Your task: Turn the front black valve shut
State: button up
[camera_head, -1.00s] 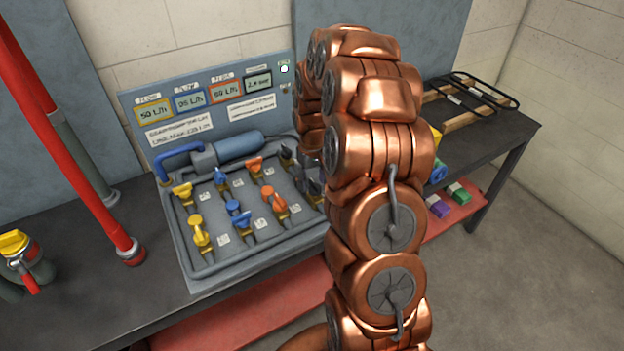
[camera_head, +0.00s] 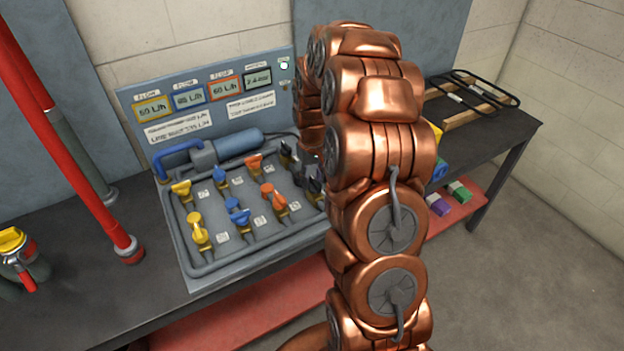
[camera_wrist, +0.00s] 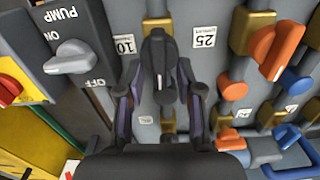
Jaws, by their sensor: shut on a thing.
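The front black valve (camera_wrist: 158,50) is in the upper middle of the wrist view, between my fingers. Its handle, with a pale line, points up the picture, roughly in line with the brass fittings above and below it. My gripper (camera_wrist: 160,85) is shut on this handle, one dark finger on each side. In the head view the front black valve (camera_head: 316,187) is partly hidden behind my copper arm. The rear black valve (camera_head: 286,153) stands behind it, beside my gripper (camera_head: 304,172), which is mostly hidden there.
Orange valves (camera_head: 272,196), blue valves (camera_head: 238,211) and yellow valves (camera_head: 198,231) stand to the left on the grey panel (camera_head: 205,276). A pump switch (camera_wrist: 70,58) is close on the left in the wrist view. A red pipe (camera_head: 75,150) stands left of the panel.

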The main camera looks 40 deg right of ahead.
jog(key=m+b, duration=0.2)
jog(key=b, duration=0.1)
jog(key=m+b, duration=0.1)
jog(key=b, duration=0.1)
jog(key=shift+d+f+m, duration=0.25)
jog(key=shift+d+m, duration=0.1)
jog(key=shift+m, duration=0.05)
jog(key=m+b, duration=0.2)
jog(key=m, duration=0.1)
jog(key=m+b, duration=0.1)
jog(key=b, duration=0.1)
jog(key=shift+s+d+m, duration=0.25)
jog(key=shift+s+m, duration=0.05)
grip_shut()
jog(key=m, duration=0.1)
jog(key=m+b, duration=0.1)
jog(key=m, duration=0.1)
jog(key=m+b, duration=0.1)
jog(key=shift+s+d+r+m, duration=0.15)
jog(key=shift+s+r+m, duration=0.05)
jog(key=shift+s+m, duration=0.1)
jog(key=shift+s+m+b, duration=0.15)
jog(key=shift+s+m, duration=0.05)
jog(key=shift+m, duration=0.9)
jog(key=shift+s+m+b, duration=0.15)
jog(key=shift+m, duration=0.95)
jog(key=o, duration=1.1)
grip_release()
jog(key=shift+o, duration=0.2)
jog(key=shift+r, duration=0.1)
